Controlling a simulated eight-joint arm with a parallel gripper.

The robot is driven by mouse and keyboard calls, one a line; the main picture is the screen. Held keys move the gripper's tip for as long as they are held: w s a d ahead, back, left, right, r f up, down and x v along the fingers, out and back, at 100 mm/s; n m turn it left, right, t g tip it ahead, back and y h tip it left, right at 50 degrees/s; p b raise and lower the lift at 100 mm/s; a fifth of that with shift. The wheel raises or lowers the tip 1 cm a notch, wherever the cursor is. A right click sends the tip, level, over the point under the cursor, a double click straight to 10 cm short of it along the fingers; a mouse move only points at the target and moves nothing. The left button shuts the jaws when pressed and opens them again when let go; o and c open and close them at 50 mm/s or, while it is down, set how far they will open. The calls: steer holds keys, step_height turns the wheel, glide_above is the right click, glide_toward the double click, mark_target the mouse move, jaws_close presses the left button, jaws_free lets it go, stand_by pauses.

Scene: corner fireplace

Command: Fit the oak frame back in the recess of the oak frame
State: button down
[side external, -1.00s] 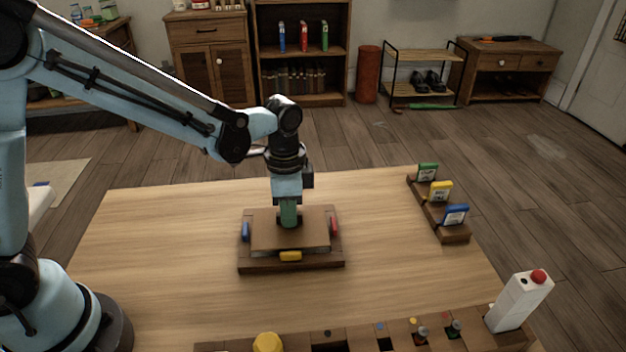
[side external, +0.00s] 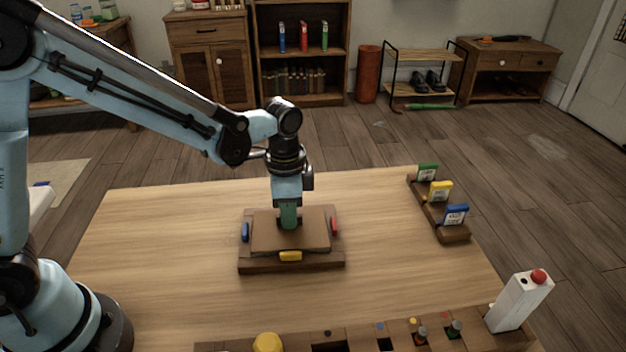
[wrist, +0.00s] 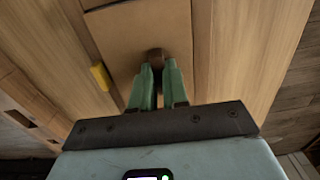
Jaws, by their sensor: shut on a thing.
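The oak frame (side external: 262,266) lies flat on the table, with blue (side external: 245,232), yellow (side external: 290,256) and red (side external: 334,227) tabs on its sides. The flat brown back panel (side external: 270,236) lies over the middle of the frame. I cannot tell whether it sits fully down in the recess, as its edges partly cover the opening. My gripper (side external: 289,226) points down with green fingers shut on the panel's small round knob (wrist: 155,54). The wrist view shows the panel (wrist: 125,45) and the yellow tab (wrist: 100,77) beside it.
A wooden rack (side external: 455,233) with green, yellow and blue cards stands at the right. A white block with a red button (side external: 520,302) and a wooden tool strip (side external: 300,347) line the near edge. The table around the frame is clear.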

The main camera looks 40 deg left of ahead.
steer(key=shift+f, duration=0.7)
stand_by(0.4)
steer(key=c, duration=1.1)
jaws_free()
steer(key=shift+o, duration=0.2)
step_height(320, 180, up, 12)
steer(key=s+a+n+t, duration=0.7)
steer(key=s+a+n, duration=0.2)
steer(key=shift+s+n, duration=0.15)
steer(key=shift+n, duration=0.15)
